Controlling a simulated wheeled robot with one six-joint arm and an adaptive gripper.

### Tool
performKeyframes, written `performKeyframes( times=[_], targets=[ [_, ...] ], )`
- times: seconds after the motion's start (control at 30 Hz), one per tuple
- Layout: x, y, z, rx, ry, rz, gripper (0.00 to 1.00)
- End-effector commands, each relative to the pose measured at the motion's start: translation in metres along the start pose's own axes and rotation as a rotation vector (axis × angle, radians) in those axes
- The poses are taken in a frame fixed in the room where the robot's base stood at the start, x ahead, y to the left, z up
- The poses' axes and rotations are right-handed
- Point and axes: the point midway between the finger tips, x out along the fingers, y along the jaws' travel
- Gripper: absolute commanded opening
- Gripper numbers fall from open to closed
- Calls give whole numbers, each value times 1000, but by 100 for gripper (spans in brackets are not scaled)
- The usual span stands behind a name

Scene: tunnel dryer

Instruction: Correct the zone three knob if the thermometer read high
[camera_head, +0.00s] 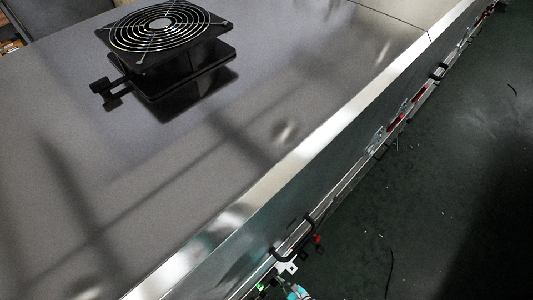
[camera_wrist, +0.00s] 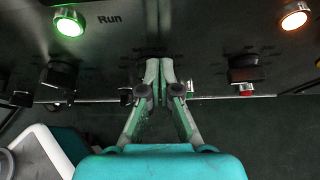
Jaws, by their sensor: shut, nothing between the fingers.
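My gripper (camera_wrist: 160,66) is shut and empty, in the middle of the wrist view, with its fingertips up against or just in front of the dark control panel (camera_wrist: 180,25). A dark knob (camera_wrist: 62,76) is left of the fingers and another dark knob (camera_wrist: 246,69) is to their right. Something dark shows right behind the fingertips, mostly hidden by them. The labels are too small to read, so I cannot tell which knob is zone three. No thermometer is recognisable. In the head view, part of my gripper (camera_head: 297,291) shows at the bottom edge.
A lit green lamp (camera_wrist: 68,23) labelled Run and a lit orange lamp (camera_wrist: 294,18) are on the panel. In the head view, a black fan (camera_head: 165,30) sits on the dryer's grey top (camera_head: 120,190). A black handle (camera_head: 294,245) sticks out from its side.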

Motion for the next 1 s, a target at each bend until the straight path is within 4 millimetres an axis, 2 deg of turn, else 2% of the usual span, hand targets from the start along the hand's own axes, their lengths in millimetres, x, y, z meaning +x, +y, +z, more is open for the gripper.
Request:
performKeyframes(
  times=[1.0],
  targets=[
    [1,6,-3,0,1,2,0]
  ],
)
